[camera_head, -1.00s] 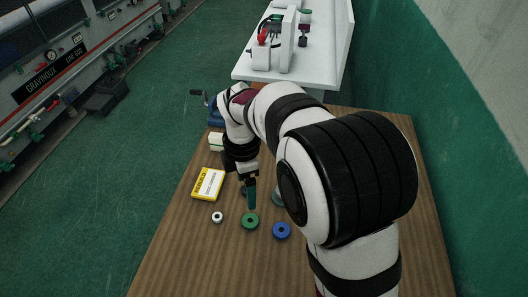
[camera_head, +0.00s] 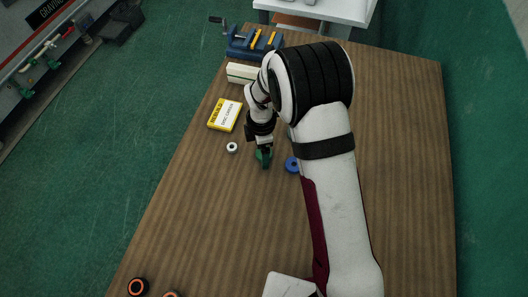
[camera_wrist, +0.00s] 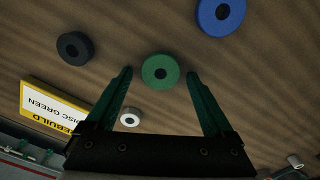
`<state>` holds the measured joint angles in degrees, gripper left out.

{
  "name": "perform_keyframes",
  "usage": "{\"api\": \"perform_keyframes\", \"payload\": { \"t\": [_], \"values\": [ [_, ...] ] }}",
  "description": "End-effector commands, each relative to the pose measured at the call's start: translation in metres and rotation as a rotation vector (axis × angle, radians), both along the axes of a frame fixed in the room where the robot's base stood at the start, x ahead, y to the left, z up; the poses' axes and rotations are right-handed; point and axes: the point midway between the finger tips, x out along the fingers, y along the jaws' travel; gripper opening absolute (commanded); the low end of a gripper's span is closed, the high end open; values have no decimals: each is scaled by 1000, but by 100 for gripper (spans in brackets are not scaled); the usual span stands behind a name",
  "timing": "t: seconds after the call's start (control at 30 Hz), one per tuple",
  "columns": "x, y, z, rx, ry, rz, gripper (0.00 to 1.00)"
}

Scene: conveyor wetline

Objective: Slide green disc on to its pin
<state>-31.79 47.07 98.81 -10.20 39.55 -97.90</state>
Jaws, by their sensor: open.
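The green disc (camera_wrist: 148,73) is a flat ring with a dark centre hole, lying on the wooden table. My gripper (camera_wrist: 158,76) is open and empty, its two green fingers pointing down, with the disc showing between the fingertips in the wrist view. In the head view my gripper (camera_head: 265,161) covers most of the disc, and the green of the two is hard to tell apart. I cannot tell the exact height of the tips over the table. A yellow-and-white card (camera_wrist: 53,107) reads "REBUILD DISC GREEN". I cannot make out a pin.
A blue disc (camera_head: 291,165) lies right of my gripper, a small white ring (camera_head: 232,147) left. The wrist view shows a dark disc (camera_wrist: 66,47). Behind are a white block (camera_head: 240,73) and a blue vise (camera_head: 238,45). Black-and-orange rings (camera_head: 138,287) lie front left.

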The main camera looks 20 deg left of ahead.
Motion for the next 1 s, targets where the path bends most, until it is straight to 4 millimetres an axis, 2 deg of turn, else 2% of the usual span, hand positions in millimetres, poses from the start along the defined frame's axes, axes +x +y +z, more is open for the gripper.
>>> {"api": "perform_keyframes", "payload": {
  "t": [0.07, 0.53, 0.83, 1.0],
  "values": [
    [0, 0, 0, 0, 0, 0, 83],
    [0, 0, 1, 0, 1, 0, 0],
    [0, 0, 5, 0, 0, 0, 0],
    [1, 0, 27, 2, -3, -1, 0]
  ]
}}
